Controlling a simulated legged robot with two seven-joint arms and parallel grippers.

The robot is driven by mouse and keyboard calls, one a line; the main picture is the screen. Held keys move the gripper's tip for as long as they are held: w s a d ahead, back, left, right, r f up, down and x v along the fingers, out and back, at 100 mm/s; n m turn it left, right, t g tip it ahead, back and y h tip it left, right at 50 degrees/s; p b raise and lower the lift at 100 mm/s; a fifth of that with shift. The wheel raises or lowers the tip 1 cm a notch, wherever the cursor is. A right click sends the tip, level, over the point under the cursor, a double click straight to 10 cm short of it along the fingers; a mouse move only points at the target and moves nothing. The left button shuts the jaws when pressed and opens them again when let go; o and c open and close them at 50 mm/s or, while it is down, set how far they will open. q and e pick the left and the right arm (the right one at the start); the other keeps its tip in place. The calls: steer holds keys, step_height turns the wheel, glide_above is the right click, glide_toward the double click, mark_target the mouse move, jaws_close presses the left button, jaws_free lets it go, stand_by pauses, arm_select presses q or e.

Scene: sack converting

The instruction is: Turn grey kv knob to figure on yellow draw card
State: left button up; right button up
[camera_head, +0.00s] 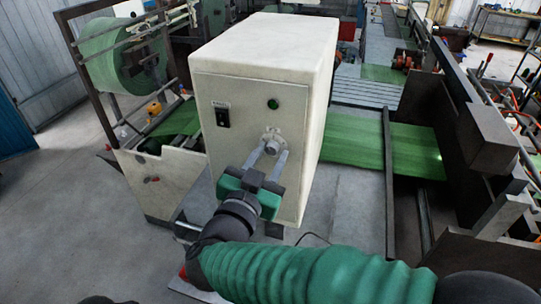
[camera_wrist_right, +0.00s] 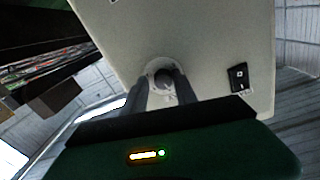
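The grey knob (camera_head: 272,138) sticks out from a round plate on the front of the cream control box (camera_head: 240,90). It also shows in the right wrist view (camera_wrist_right: 163,76), partly between the finger ends. My right gripper (camera_head: 269,150) faces the panel, its two grey fingers apart and pointing at the knob, one on each side. It looks open; whether a finger touches the knob is unclear. The knob's figures are too small to read. No yellow card can be made out. My left gripper is not in view.
A black switch (camera_head: 222,117) with a small label and a green button (camera_head: 273,104) are on the same panel. A green roll (camera_head: 117,58) hangs in a frame at left. Green sheet (camera_head: 350,145) runs behind the box. Dark metal rails (camera_head: 450,110) stand at right.

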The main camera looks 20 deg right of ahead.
steer(key=shift+w+a+f, duration=0.1)
steer(key=shift+w+a, duration=0.05)
steer(key=shift+w, duration=0.1)
steer(key=shift+c, duration=1.1)
steer(key=shift+a, duration=0.3)
steer(key=shift+c, duration=1.2)
jaws_close()
steer(key=shift+s+d, duration=0.15)
steer(key=shift+d, duration=0.2)
steer(key=shift+a, duration=0.25)
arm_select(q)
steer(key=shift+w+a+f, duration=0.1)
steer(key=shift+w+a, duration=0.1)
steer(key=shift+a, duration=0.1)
arm_select(e)
steer(key=shift+r, duration=0.2)
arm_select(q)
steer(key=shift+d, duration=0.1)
arm_select(e)
steer(key=shift+d, duration=0.15)
steer(key=shift+r, duration=0.1)
